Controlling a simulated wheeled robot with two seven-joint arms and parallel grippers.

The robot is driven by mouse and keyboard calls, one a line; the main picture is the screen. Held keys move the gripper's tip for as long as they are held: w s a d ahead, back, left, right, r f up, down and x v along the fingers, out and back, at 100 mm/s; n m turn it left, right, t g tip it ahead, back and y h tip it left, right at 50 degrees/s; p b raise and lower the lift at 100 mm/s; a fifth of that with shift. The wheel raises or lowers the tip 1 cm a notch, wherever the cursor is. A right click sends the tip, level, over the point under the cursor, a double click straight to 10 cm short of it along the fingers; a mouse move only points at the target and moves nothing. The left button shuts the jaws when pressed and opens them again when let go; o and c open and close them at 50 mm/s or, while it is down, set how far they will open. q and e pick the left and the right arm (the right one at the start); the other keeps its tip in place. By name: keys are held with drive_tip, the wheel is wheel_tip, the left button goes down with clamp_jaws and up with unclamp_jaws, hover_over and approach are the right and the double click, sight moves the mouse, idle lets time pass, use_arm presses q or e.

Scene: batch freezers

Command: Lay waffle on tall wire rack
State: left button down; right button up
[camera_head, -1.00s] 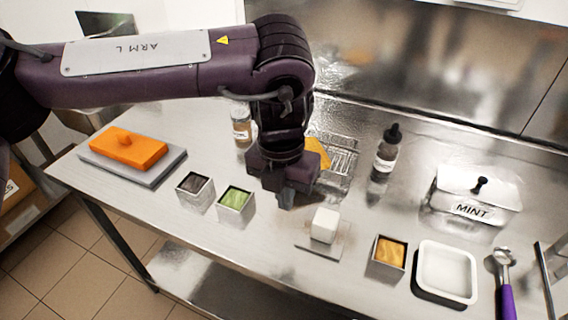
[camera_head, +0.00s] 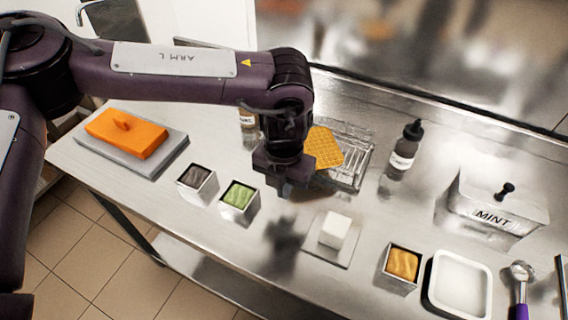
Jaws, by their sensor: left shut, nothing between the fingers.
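The golden waffle (camera_head: 324,147) lies on the wire rack (camera_head: 352,158) behind my left gripper, over the rack's left part; the gripper hides some of it. My left gripper (camera_head: 284,188) points down above the table, in front of the waffle and apart from it as far as I can tell. It is shut and empty. My right gripper does not show.
Square tubs of dark (camera_head: 197,182), green (camera_head: 239,200) and orange (camera_head: 402,268) contents stand along the front. A white block (camera_head: 335,230) sits on a small plate. A dropper bottle (camera_head: 404,150), a MINT container (camera_head: 497,206) and a white tray (camera_head: 460,284) are at right.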

sight(311, 148)
use_arm(q)
drive_tip(key=shift+w+d+r+p, duration=0.1)
drive_tip(key=shift+w+d+p, duration=0.15)
drive_tip(key=shift+w, duration=0.3)
drive_tip(key=shift+w+d+r+p, duration=0.1)
drive_tip(key=shift+w+d+p, duration=0.15)
drive_tip(key=shift+w, duration=0.25)
drive_tip(key=shift+w+d+f, duration=0.2)
drive_tip(key=shift+w+d, duration=0.15)
drive_tip(key=shift+w, duration=0.4)
drive_tip(key=shift+w+d+f+b, duration=0.1)
drive_tip(key=shift+w+d+b, duration=0.1)
drive_tip(key=shift+w, duration=0.3)
drive_tip(key=shift+w+d+f+b, duration=0.1)
drive_tip(key=shift+w+d+b, duration=0.1)
drive_tip(key=shift+w, duration=0.3)
drive_tip(key=shift+w+d+r, duration=0.15)
drive_tip(key=shift+w+d, duration=0.1)
drive_tip(key=shift+w, duration=0.25)
drive_tip(key=shift+s, duration=0.15)
